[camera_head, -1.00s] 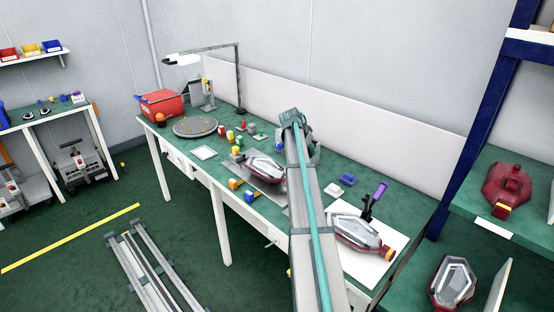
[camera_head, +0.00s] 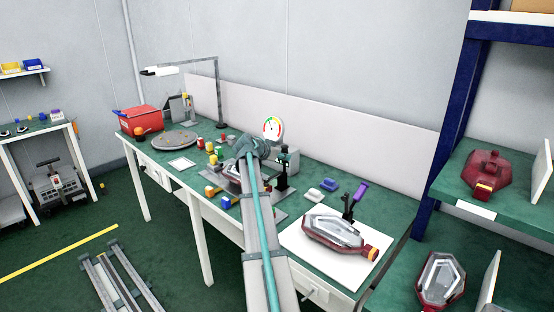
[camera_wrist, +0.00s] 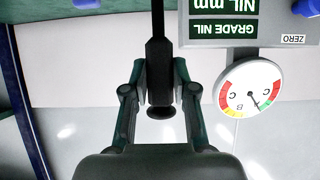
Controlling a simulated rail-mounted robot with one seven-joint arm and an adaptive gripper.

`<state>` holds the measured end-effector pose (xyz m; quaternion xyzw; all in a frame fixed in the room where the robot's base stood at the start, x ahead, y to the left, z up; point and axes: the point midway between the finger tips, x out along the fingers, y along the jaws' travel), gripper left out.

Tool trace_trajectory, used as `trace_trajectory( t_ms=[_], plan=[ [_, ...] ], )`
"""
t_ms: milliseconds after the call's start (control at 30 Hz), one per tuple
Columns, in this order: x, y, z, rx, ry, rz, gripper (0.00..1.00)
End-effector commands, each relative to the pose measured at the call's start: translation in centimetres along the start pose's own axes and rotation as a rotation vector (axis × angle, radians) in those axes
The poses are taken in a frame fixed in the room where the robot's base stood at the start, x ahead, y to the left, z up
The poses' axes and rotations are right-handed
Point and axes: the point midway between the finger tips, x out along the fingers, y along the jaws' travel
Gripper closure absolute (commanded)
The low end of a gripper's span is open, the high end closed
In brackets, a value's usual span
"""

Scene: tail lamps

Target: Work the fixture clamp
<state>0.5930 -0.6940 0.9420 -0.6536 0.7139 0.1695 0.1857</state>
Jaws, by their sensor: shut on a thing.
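In the wrist view my gripper (camera_wrist: 160,92) has its two fingers closed around a black handle (camera_wrist: 158,45), which runs down from the top edge and ends in a round knob. I take it for the clamp's handle; the rest of it is out of that view. In the head view my arm reaches over the bench to the fixture, where a dark upright post (camera_head: 283,172) stands on a grey plate (camera_head: 278,217). My arm largely hides the tail lamp there, and the fingers cannot be made out. A round dial (camera_head: 272,128) stands behind; the wrist view shows it upside down.
A second red tail lamp (camera_head: 340,236) lies on a white sheet (camera_head: 300,250), with a purple-handled tool (camera_head: 353,200) behind it. Small coloured blocks crowd the bench left of my arm. A blue-framed shelf (camera_head: 462,120) stands at right. An inverted display (camera_wrist: 223,28) reads GRADE NIL.

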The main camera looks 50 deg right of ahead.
Motion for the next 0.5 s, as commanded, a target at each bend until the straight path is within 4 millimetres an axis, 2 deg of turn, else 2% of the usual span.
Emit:
trace_trajectory(
  t_ms=[267, 300, 400, 500],
  plan=[
    [-0.05, -0.03, -0.05, -0.001, 0.002, -0.001, 1.00],
    [-0.05, -0.03, -0.04, -0.001, 0.002, -0.001, 0.67],
    [-0.05, -0.03, -0.02, -0.001, 0.001, -0.001, 0.50],
    [-0.05, -0.03, -0.01, -0.001, 0.001, 0.000, 0.48]
  ],
)
